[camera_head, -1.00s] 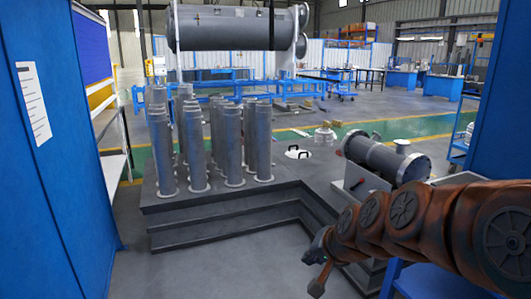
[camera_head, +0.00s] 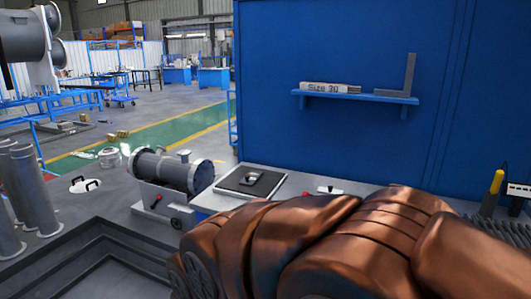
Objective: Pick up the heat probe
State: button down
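A slim tool with a yellow handle and dark lower part (camera_head: 495,187) stands upright at the right edge. It may be the heat probe, but I cannot tell for sure. A dark box with a pale face (camera_head: 518,190) is right beside it and is cut by the picture edge. My copper-coloured arm fills the lower middle and right. It hides much of the bench there. My gripper is not in view, so its opening and any contact are hidden.
A blue wall panel carries a shelf (camera_head: 357,97) with a "Size 20" box (camera_head: 325,88) and a metal square (camera_head: 405,78). A bench with a dark mat (camera_head: 243,182) stands below. A flanged shell (camera_head: 172,170) is at left, near several grey cylinders (camera_head: 32,190).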

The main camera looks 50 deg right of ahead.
aim_at(497, 180)
jog(key=z, duration=3.1)
